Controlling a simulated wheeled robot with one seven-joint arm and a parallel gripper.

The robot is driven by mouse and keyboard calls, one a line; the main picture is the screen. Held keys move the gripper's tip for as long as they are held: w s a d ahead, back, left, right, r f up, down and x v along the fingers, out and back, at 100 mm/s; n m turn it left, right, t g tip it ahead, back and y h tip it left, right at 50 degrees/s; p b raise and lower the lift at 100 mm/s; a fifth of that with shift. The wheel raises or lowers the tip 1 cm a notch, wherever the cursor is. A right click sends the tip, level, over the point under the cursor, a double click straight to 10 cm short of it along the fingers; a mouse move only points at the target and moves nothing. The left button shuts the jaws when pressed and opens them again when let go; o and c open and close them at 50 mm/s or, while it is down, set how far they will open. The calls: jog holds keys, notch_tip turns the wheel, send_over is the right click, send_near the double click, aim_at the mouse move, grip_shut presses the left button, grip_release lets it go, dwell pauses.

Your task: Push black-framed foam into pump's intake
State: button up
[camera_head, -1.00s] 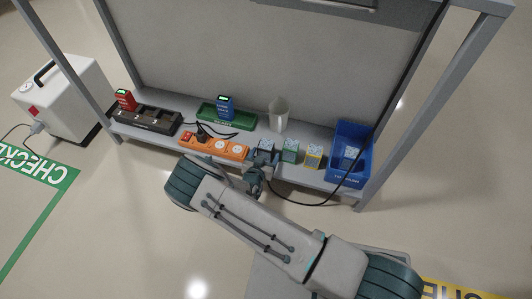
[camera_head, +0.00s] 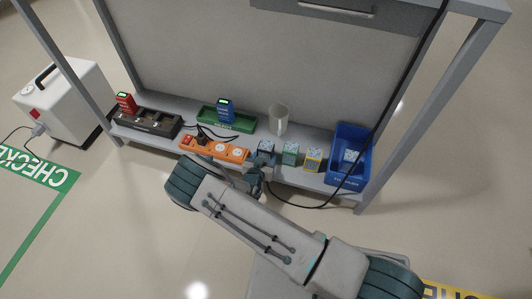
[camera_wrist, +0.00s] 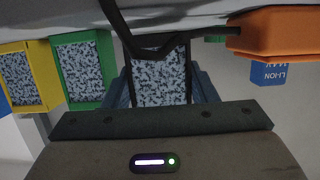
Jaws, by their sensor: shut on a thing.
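The black-framed foam (camera_wrist: 160,78) has a speckled grey face and a dark frame. In the wrist view it sits between my two blue-grey fingers, and my gripper (camera_wrist: 162,88) is shut on it. In the head view the foam (camera_head: 266,147) is at the front edge of the low shelf, at the left end of a row of framed foams. My gripper (camera_head: 264,158) reaches it from the front, and my arm hides part of the grip. No intake can be clearly made out. A white box-shaped unit (camera_head: 62,105) with a handle stands on the floor at far left; I cannot tell if it is the pump.
Green-framed (camera_head: 290,154) and yellow-framed (camera_head: 312,160) foams stand close to the right. An orange power strip (camera_head: 215,150) is close to the left. A blue bin (camera_head: 337,178), a clear cup (camera_head: 279,121) and a green tray (camera_head: 240,124) share the shelf (camera_head: 300,133). A black cable hangs at right.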

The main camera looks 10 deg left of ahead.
jog(key=shift+r, duration=0.45)
jog(key=shift+s+a, duration=0.15)
jog(key=shift+s, duration=1.45)
dwell(0.4)
jog(key=s+p, duration=0.1)
jog(key=s, duration=0.9)
jog(key=shift+s+a, duration=0.4)
dwell(0.3)
